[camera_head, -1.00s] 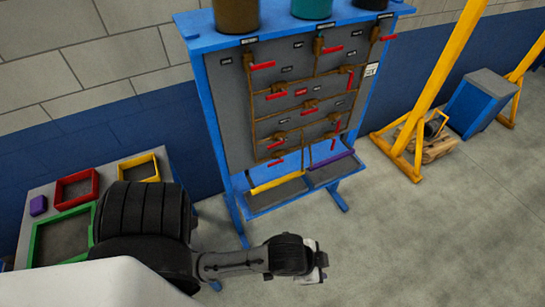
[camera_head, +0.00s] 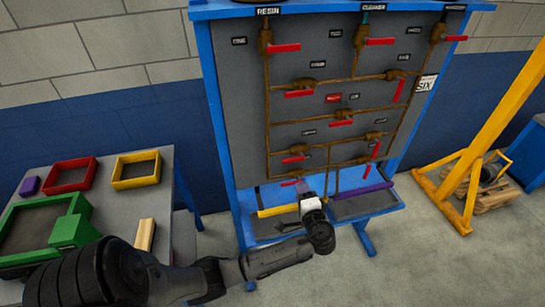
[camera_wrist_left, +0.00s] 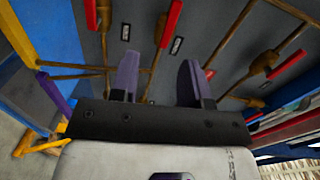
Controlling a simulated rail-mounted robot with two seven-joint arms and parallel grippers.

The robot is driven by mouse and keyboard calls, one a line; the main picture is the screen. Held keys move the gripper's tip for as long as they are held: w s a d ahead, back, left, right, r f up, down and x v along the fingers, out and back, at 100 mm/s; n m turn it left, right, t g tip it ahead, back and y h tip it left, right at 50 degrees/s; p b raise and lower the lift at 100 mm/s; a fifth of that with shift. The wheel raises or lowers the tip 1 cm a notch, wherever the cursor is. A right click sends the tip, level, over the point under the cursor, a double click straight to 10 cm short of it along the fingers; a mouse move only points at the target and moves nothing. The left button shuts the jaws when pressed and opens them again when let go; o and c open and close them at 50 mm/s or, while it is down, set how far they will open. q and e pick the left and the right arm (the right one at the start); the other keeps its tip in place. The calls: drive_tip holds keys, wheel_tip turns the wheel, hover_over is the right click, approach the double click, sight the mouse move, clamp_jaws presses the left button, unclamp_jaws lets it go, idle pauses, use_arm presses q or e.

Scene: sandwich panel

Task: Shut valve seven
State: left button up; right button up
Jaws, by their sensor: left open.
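The grey valve panel (camera_head: 240,100) stands in a blue frame and carries brown pipes with several red-handled valves. Number labels are too small to read, so I cannot tell which valve is seven. Some handles lie sideways, such as the middle one (camera_head: 341,122); others stand steep, such as the lower right one (camera_head: 376,150). My left gripper (camera_head: 310,188) is in front of the panel's lower edge, near the lowest red handle (camera_head: 291,183). In the left wrist view its two fingers (camera_wrist_left: 158,75) are apart, with nothing seen between them. My right gripper is not in view.
Below the panel is a tray with a yellow-edged bin (camera_head: 278,211) and a purple-edged bin (camera_head: 362,192). A table (camera_head: 161,190) with coloured frames stands at left. A yellow post (camera_head: 500,125) and a pallet (camera_head: 492,199) are at right. A sign reading SIX (camera_head: 425,86) hangs at the panel's right.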

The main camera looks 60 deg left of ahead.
sight(289, 161)
use_arm(q)
drive_tip(key=shift+m+y, duration=0.4)
drive_tip(key=x, duration=0.9)
drive_tip(key=r+x, duration=0.1)
drive_tip(key=x, duration=0.3)
drive_tip(key=shift+a, duration=0.35)
drive_tip(key=shift+c, duration=0.2)
clamp_jaws()
